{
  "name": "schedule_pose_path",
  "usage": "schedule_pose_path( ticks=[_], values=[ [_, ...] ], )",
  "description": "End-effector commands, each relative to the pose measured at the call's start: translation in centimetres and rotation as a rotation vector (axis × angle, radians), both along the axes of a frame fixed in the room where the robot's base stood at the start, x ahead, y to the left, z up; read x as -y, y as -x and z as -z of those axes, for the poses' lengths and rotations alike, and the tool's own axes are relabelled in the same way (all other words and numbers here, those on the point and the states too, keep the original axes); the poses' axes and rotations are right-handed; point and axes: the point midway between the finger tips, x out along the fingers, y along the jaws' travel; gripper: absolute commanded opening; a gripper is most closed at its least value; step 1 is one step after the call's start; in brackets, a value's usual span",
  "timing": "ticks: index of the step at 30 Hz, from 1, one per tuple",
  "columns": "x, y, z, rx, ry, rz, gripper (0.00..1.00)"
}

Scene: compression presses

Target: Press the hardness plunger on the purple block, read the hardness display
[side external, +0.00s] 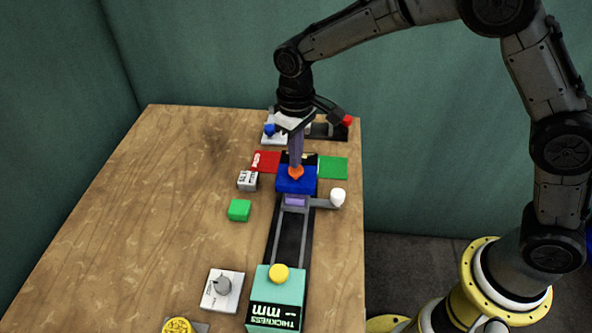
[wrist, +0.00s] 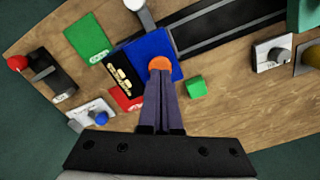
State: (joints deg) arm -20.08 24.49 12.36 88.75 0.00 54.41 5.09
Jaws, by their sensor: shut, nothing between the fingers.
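The blue press housing (side external: 282,186) carries a round orange plunger (side external: 295,172) on top. My gripper (side external: 295,164) points straight down, shut and empty, with its fingertips at the plunger, seemingly touching it. In the wrist view the shut fingertips (wrist: 159,74) overlap the orange plunger (wrist: 159,63); I cannot tell how far it is pushed. A small purple block (side external: 295,200) sits in the grey carriage just in front of the blue housing. A black display (wrist: 122,72) with pale characters lies beside the blue housing in the wrist view; its text is too small to read.
A teal thickness unit (side external: 288,284) with a yellow button stands at the track's near end. A white knob (side external: 338,197) sticks out from the carriage. A red pad (side external: 265,162) and green pad (side external: 333,168) flank the press. A green cube (side external: 239,210) lies left; the table's left is clear.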

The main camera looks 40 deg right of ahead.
Motion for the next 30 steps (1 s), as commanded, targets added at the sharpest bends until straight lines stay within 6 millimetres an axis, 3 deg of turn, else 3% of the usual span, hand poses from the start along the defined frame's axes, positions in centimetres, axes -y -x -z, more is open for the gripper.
schedule_pose_path(
  ticks=[30],
  values=[
    [0.0, 0.0, 1.4, -0.001, 0.000, 0.000, 0.00]
  ],
)
